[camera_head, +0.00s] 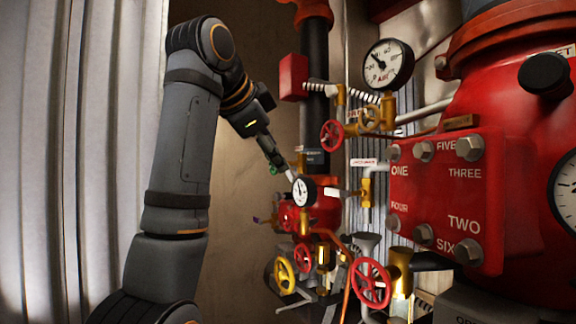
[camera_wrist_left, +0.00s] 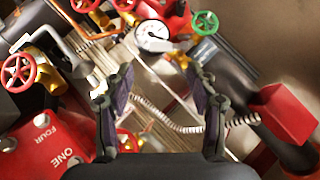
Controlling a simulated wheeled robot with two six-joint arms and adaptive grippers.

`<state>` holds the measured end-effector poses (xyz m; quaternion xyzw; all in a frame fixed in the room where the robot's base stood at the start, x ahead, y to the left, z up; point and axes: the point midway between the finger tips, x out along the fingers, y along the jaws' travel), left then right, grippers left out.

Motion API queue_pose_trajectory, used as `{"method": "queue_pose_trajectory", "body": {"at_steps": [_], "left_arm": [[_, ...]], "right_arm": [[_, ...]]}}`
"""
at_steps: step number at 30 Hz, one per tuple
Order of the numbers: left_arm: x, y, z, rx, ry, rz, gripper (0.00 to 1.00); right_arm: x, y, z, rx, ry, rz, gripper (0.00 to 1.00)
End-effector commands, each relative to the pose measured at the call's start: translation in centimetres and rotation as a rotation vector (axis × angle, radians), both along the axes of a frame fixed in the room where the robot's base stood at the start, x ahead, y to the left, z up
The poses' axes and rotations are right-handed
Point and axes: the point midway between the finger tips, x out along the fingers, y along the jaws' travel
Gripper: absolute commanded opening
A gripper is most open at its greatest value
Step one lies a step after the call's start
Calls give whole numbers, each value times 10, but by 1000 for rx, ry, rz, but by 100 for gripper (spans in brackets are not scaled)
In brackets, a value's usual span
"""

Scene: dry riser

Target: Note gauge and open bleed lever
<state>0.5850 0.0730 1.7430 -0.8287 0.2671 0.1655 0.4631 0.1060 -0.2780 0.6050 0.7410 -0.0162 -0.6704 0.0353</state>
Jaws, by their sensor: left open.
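My left gripper (camera_head: 283,165) reaches in from the left toward the pipework in the head view. In the left wrist view its two dark fingers (camera_wrist_left: 160,88) stand apart with nothing held between them. A small white-faced gauge (camera_head: 303,191) sits just below the fingertips in the head view; a white-faced gauge also shows beyond the fingers in the wrist view (camera_wrist_left: 153,36). A larger gauge (camera_head: 388,65) is higher up, with its needle visible but its reading too small to tell. A pale lever-like handle (camera_head: 338,193) lies beside a brass elbow fitting (camera_head: 367,188); I cannot tell whether it is the bleed lever.
Red handwheels (camera_head: 370,283) and a yellow one (camera_head: 285,274) crowd the lower pipework. A red bolted plate (camera_head: 445,200) with number words stands at right. A red box (camera_head: 293,78) is above my gripper. A pale corrugated wall (camera_head: 60,150) is at left.

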Motion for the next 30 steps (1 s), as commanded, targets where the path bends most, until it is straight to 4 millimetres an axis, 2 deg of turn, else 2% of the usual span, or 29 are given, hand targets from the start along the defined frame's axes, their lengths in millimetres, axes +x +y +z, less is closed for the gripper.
{"method": "queue_pose_trajectory", "body": {"at_steps": [1, 6, 12, 23, 30], "left_arm": [[10, -4, -1, -1, 4, 0, 58], [39, -14, -20, -2, 3, -1, 58], [62, -23, -37, -3, 1, 0, 58], [68, -24, -43, -3, -2, 2, 58], [68, -24, -43, -3, -2, 2, 25]], "right_arm": [[0, 0, 13, 0, 0, 0, 85], [0, 0, 28, 0, 0, 0, 85], [0, 0, 40, 0, 0, 0, 85], [0, -1, 40, -1, 0, 1, 85], [0, -1, 40, -2, 0, 1, 85]]}}
